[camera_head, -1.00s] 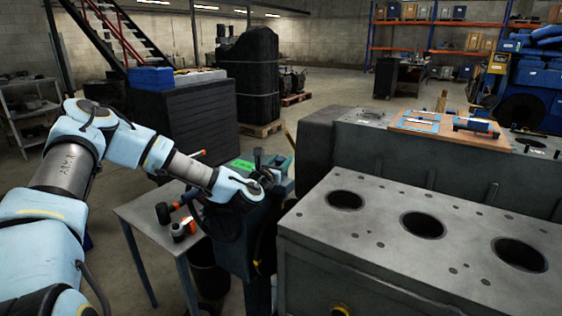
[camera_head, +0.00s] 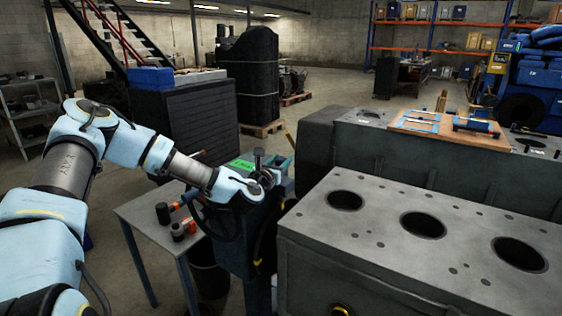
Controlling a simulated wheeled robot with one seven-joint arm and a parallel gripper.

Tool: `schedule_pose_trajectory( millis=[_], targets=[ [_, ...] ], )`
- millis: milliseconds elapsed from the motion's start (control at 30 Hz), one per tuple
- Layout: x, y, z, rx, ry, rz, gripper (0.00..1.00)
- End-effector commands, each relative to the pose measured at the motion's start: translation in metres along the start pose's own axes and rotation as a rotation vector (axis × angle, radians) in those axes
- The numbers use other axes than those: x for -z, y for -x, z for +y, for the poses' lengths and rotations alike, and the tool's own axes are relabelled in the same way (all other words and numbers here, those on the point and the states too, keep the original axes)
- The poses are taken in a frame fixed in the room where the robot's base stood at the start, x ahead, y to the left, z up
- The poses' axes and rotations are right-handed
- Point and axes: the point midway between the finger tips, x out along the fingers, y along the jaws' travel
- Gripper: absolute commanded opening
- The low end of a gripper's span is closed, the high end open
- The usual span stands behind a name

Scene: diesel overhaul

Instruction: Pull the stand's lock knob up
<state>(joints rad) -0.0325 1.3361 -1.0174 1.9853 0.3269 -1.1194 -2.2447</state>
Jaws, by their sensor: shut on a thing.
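The stand (camera_head: 243,238) is a dark blue-grey upright box between the small grey table and the large grey engine block. My gripper (camera_head: 268,178) reaches in from the left at the top of the stand and is shut. A dark upright piece with a rounded top (camera_head: 259,155) shows just behind it. The lock knob itself is not clearly seen; my gripper and wrist cover the spot where the jaws close. A green label (camera_head: 243,164) shows on the stand's top, left of the dark piece.
The engine block (camera_head: 410,240), with large round bores, stands close on the right. The grey table (camera_head: 150,222) on the left carries a black-headed mallet (camera_head: 163,213) and a dark cylinder with orange beside it (camera_head: 180,231). Black cables hang by the stand.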

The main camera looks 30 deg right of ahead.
Motion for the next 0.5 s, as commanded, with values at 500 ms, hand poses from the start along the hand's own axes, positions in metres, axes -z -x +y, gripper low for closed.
schedule_pose_trajectory(
  millis=[500],
  targets=[
    [-0.036, 0.000, 0.001, -0.001, 0.001, -0.001, 0.00]
  ],
)
